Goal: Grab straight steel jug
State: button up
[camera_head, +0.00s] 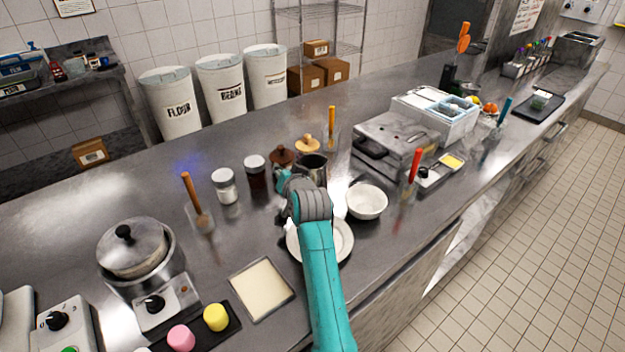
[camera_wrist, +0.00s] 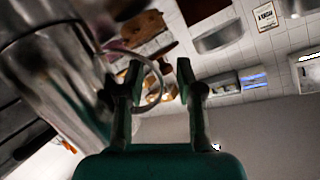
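The straight steel jug (camera_head: 315,166) stands on the steel counter, partly hidden behind my arm in the head view. In the wrist view the jug's shiny body (camera_wrist: 52,65) fills the left side, tilted in the picture. Its thin curved handle (camera_wrist: 160,88) reaches into the gap between my fingertips. My gripper (camera_wrist: 158,78) is open, with a clear gap between the two fingers. I cannot tell whether a finger touches the handle. In the head view my gripper (camera_head: 284,184) is at the jug's left side, mostly hidden by my wrist.
Two jars with brown and tan tops (camera_head: 306,146) stand close behind the jug. A dark jar (camera_head: 256,178) and a white-lidded jar (camera_head: 225,187) are to the left. A white bowl (camera_head: 367,202) is at right, and a plate (camera_head: 340,240) lies under my arm.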

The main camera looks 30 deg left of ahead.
grip_shut()
jog(key=shift+r, duration=0.3)
